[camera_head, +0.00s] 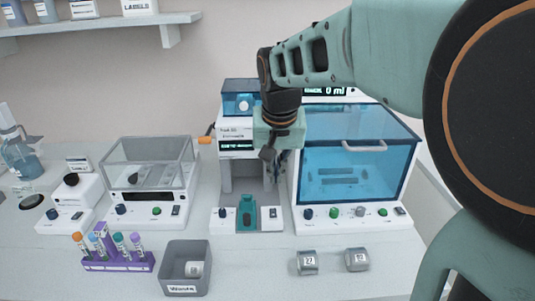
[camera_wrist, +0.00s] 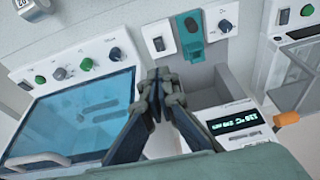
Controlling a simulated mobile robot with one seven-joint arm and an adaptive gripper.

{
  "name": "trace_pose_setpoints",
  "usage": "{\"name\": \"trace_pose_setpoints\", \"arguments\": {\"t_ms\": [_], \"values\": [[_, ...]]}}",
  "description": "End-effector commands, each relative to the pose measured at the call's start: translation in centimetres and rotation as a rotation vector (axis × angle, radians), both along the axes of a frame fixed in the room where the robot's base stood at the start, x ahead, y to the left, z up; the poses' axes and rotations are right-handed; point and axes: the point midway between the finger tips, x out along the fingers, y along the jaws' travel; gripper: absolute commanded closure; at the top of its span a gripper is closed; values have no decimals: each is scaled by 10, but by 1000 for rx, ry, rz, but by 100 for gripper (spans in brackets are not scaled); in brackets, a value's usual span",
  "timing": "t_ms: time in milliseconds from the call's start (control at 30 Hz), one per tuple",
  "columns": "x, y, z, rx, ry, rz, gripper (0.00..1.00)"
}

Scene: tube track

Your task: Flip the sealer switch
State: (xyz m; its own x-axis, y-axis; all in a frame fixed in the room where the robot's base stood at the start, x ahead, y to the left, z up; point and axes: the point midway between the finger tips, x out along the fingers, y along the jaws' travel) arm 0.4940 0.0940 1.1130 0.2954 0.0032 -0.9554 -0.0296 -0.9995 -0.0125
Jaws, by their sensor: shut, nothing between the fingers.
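The middle white machine, which I take for the sealer (camera_head: 238,146), stands on the bench with a teal tube holder (camera_head: 247,212) at its front. Its label is too small to read surely. A dark rocker switch (camera_head: 272,213) sits on its front base, right of the holder; the switch also shows in the wrist view (camera_wrist: 158,44). A dark knob (camera_head: 222,213) is left of the holder. My gripper (camera_head: 270,155) is shut and empty, above and behind the switch, apart from it. Its fingertips show in the wrist view (camera_wrist: 158,80). I cannot tell the switch's position.
A blue-lidded machine (camera_head: 350,150) stands close on the right, with its own knobs and switch. A clear-lidded machine (camera_head: 148,165) stands left. A purple tube rack (camera_head: 115,262), a grey waste bin (camera_head: 186,268) and two small weights (camera_head: 307,262) lie in front.

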Motion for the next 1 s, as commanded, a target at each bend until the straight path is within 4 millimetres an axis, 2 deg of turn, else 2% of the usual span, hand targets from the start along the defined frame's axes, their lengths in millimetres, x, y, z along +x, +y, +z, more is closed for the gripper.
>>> {"name": "trace_pose_setpoints", "arguments": {"t_ms": [433,567,733,1000], "values": [[-4,5,1,-12,15,35,100],[-2,5,-5,-13,16,34,100],[4,4,-29,-14,19,33,100],[21,4,-85,-14,19,33,100]]}}
